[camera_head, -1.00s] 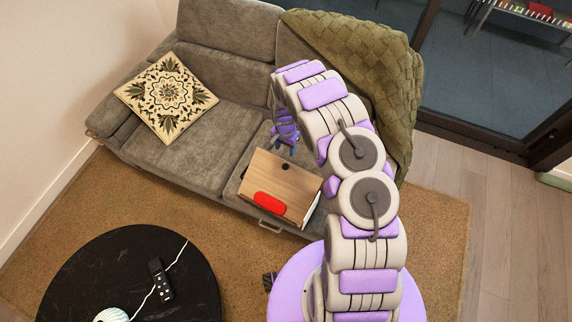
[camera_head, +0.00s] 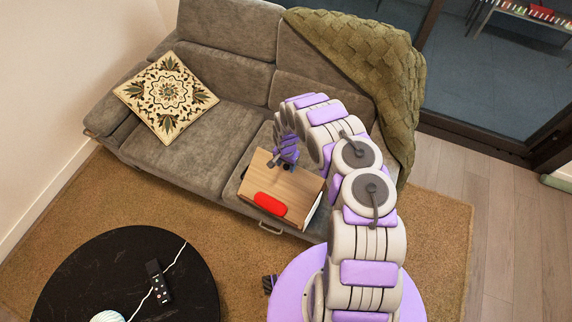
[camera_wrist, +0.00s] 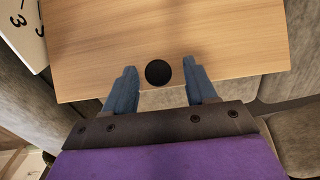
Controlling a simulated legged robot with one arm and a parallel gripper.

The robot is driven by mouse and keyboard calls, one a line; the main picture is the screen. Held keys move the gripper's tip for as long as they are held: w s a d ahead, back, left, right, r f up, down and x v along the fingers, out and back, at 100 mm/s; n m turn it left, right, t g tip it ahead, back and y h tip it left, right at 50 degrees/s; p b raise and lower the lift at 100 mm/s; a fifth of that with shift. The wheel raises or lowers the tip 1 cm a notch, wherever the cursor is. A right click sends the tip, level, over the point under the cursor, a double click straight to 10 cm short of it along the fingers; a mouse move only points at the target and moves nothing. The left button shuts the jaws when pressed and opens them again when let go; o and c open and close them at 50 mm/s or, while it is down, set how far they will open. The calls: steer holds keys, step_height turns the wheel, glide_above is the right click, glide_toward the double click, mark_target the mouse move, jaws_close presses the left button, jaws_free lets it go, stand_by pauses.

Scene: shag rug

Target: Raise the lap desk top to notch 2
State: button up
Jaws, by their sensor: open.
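The lap desk top (camera_head: 298,193) is a light wooden board on the right seat of the grey sofa, with a red patch (camera_head: 270,204) near its front edge. In the wrist view the wooden top (camera_wrist: 210,40) fills the upper part. A round black knob (camera_wrist: 158,73) sits near its edge. My gripper (camera_wrist: 160,82) is open, its two blue fingers on either side of the knob, with gaps to it. In the head view my gripper (camera_head: 281,163) is over the board's back edge and hides the knob. A white panel with notch numbers (camera_wrist: 24,30), a "3" readable, shows beside the board.
The grey sofa (camera_head: 165,150) carries a patterned cushion (camera_head: 166,97) at left and an olive throw (camera_head: 375,65) at right. A round black table (camera_head: 110,280) with a remote (camera_head: 158,281) stands at front left. The brown rug (camera_head: 235,260) between is clear.

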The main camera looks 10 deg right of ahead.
steer(key=shift+d, duration=0.1)
jaws_close()
stand_by(0.4)
